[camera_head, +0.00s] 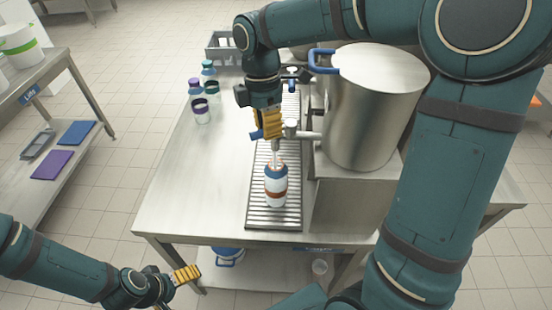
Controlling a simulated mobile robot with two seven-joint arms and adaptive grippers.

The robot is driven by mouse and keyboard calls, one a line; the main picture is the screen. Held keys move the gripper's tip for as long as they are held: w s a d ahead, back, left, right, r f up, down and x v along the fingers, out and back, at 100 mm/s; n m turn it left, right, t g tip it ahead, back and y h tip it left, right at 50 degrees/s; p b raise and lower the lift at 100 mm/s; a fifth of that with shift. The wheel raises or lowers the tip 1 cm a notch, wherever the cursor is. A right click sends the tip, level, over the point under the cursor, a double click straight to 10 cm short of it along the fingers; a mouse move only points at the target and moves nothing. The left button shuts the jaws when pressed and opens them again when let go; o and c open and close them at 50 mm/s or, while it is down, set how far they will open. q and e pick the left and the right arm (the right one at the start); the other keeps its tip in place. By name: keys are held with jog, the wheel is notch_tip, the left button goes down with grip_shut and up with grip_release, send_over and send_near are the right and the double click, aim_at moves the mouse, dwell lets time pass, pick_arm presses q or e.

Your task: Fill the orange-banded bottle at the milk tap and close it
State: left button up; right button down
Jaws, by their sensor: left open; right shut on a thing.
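The orange-banded bottle (276,192) stands upright on the slotted drip grate under the tap spout (276,147). A pale line, which looks like milk, runs from the spout to the bottle's open-looking mouth. The fill level cannot be told. The spout comes from a large steel milk container (368,110). My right gripper (268,123) is shut on the blue tap handle (256,135), mostly hidden by its yellow fingers. My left gripper (186,275) is open and empty, low in front of the table's left front corner. The bottle's cap cannot be made out.
Several bottles with purple and teal bands (201,108) stand at the table's left back, near a grey crate (224,48). The steel table (190,190) is clear left of the grate. A shelf marked "Lids" (30,92) holds colored trays (53,164).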

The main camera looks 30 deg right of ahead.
jog(key=shift+f, duration=0.1)
jog(key=s+n, duration=0.1)
jog(key=n+p, duration=0.1)
jog(key=n, duration=0.1)
jog(key=shift+s+h, duration=0.35)
jog(key=shift+h, duration=0.05)
jog(key=n, duration=0.1)
jog(key=s+n+p, duration=0.1)
jog(key=n, duration=0.2)
jog(key=shift+s+d+p, duration=0.25)
jog(key=shift+d+p, duration=0.05)
